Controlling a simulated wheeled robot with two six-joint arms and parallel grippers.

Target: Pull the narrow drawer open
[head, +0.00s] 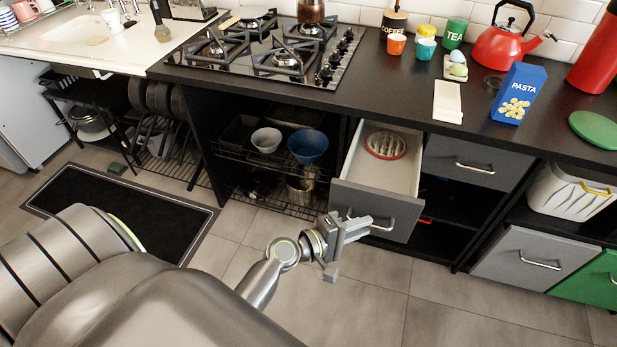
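The narrow drawer (376,207) has a grey front and a light interior. It stands pulled out from under the black counter, right of the hob, and its inside shows from above. A round reddish ribbed object (385,146) lies inside, toward the back. The drawer's metal bar handle (385,227) shows at its right end; its left part is hidden behind my gripper. My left gripper (358,227) is at the handle's left part, in front of the drawer front. Whether its fingers close around the bar cannot be made out. My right gripper is not in view.
Right of the drawer are a closed grey drawer (474,164) and an open dark shelf. Left of it, a wire rack holds bowls, including a blue one (308,147). A pasta box (518,93) and red kettle (504,44) stand on the counter. The floor in front is clear.

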